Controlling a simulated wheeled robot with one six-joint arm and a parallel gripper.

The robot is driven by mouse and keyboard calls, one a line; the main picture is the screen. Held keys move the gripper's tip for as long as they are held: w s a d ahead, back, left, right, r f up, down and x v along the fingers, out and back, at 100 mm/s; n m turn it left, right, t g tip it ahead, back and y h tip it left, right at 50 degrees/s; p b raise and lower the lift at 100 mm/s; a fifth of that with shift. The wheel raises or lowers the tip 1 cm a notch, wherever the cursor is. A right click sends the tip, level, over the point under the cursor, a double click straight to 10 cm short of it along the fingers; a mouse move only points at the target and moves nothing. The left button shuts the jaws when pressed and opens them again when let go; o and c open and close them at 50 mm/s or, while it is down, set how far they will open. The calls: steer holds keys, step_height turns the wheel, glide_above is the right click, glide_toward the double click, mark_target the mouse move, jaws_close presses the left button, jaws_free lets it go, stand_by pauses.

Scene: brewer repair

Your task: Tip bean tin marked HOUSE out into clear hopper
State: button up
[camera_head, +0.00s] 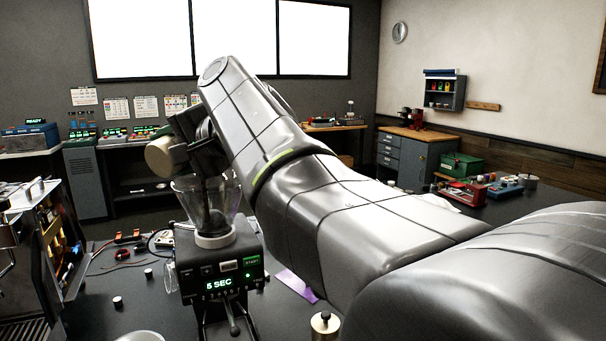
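A cream tin (161,156) is held on its side above the left rim of the clear hopper (208,203). No HOUSE marking can be read on it from here. My gripper (184,150) is dark, and its fingers appear closed around the tin; the finger contact is partly hidden by the arm. The hopper is a clear cone on a white collar on top of the black grinder (219,268), which shows "5 SEC". Something dark shows inside the hopper below my gripper; I cannot tell whether it is beans or part of the gripper.
A metal machine (28,245) with open sides stands at the left. Cables, small knobs and a purple card (296,284) lie on the dark worktop. A brass-topped weight (325,325) stands at the front. My arm blocks the middle and right.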

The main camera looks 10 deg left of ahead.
steer(key=shift+w+r, duration=0.15)
steer(key=shift+w, duration=0.05)
steer(key=shift+w+d+f+m+g+p, duration=0.15)
steer(key=shift+f+m+g+p, duration=0.2)
steer(key=shift+m+p, duration=0.35)
stand_by(0.4)
steer(key=shift+w+r+m+g+p, duration=0.2)
steer(key=shift+r+m+g+p, duration=0.15)
steer(key=shift+m+p, duration=0.55)
steer(key=shift+w+f+m+g+y+p, duration=0.3)
steer(key=shift+f+m+y+p, duration=0.15)
steer(key=shift+p, duration=0.25)
stand_by(0.7)
steer(key=shift+w+d+r+m+g+y+p, duration=0.3)
steer(key=shift+m+p, duration=0.45)
steer(key=shift+p, duration=0.6)
steer(key=shift+w+r+m+g+y+p, duration=0.1)
steer(key=shift+w+r+m+g+p, duration=0.45)
steer(key=shift+p, duration=0.75)
steer(key=shift+s+f+t, duration=0.15)
steer(key=shift+f+t, duration=0.1)
steer(key=shift+f, duration=0.05)
stand_by(0.5)
